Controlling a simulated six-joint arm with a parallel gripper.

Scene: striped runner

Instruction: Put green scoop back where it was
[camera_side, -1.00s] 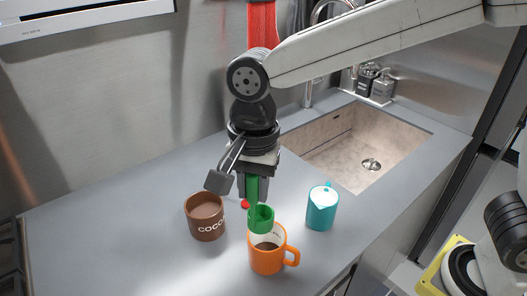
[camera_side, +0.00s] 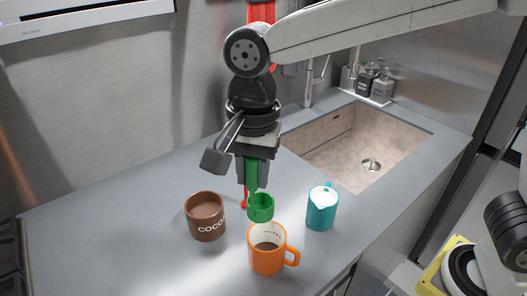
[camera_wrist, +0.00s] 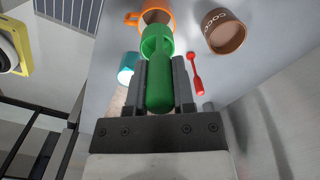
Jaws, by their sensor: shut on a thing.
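The green scoop (camera_side: 260,207) is held by its handle in my gripper (camera_side: 252,174), with its cup end hanging low. In the wrist view, the scoop (camera_wrist: 159,85) lies between the two fingers of my gripper (camera_wrist: 161,85), which are shut on the handle. The scoop's cup is above and just behind the orange mug (camera_side: 267,252), which has dark contents inside. The brown cocoa cup (camera_side: 206,216) stands to the left of the scoop. It also shows in the wrist view (camera_wrist: 224,32). I cannot tell exactly how high the scoop is.
A red utensil (camera_wrist: 195,74) lies on the counter behind the scoop. The sink (camera_side: 350,150) is at the back right. The grey counter (camera_side: 110,230) is clear on the left.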

